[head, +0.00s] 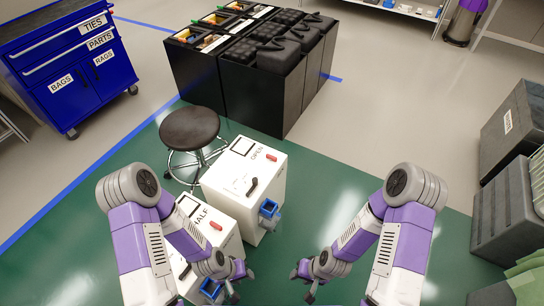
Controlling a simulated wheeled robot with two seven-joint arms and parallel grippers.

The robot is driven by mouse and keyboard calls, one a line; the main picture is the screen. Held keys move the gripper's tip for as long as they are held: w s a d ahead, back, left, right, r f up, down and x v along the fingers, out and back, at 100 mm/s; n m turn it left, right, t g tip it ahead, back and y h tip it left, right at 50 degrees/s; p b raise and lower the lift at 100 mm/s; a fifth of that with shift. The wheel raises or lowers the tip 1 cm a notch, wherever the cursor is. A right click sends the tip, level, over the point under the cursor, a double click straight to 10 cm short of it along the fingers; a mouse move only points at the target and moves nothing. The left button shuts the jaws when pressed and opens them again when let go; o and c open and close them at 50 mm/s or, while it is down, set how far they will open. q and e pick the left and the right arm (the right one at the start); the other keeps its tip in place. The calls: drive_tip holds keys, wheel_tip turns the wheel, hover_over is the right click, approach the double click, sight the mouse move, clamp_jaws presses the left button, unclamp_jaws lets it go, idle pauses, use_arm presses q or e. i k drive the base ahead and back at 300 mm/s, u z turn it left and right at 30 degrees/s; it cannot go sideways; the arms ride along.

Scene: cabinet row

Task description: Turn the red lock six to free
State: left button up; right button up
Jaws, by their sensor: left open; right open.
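Two white cabinets stand on the green floor area. The farther one (225,178) is marked OPEN and has a small red lock piece (271,157), a black handle (252,187) and a blue fitting (269,208) on its side. The nearer one (225,243) is marked HALF, with a red lock piece (216,226) on top. I cannot read a number six on either. My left gripper (241,281) is open and empty, in front of the nearer cabinet. My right gripper (304,284) is open and empty over green floor. My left arm hides part of the nearer cabinet.
A round dark stool (189,128) stands behind the cabinets. Black bins (255,85) stand beyond it. A blue tool cart (75,75) is at upper left. Grey crates (508,205) stand at the right edge. The green floor (330,190) between cabinets and crates is clear.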

sight(271, 158)
drive_tip(key=z, duration=0.55)
drive_tip(key=k, duration=0.65)
drive_tip(key=z, duration=1.05)
drive_tip(key=i, duration=1.4)
drive_tip(key=u, duration=0.8)
drive_tip(key=i, duration=1.05)
drive_tip(key=u, duration=1.15)
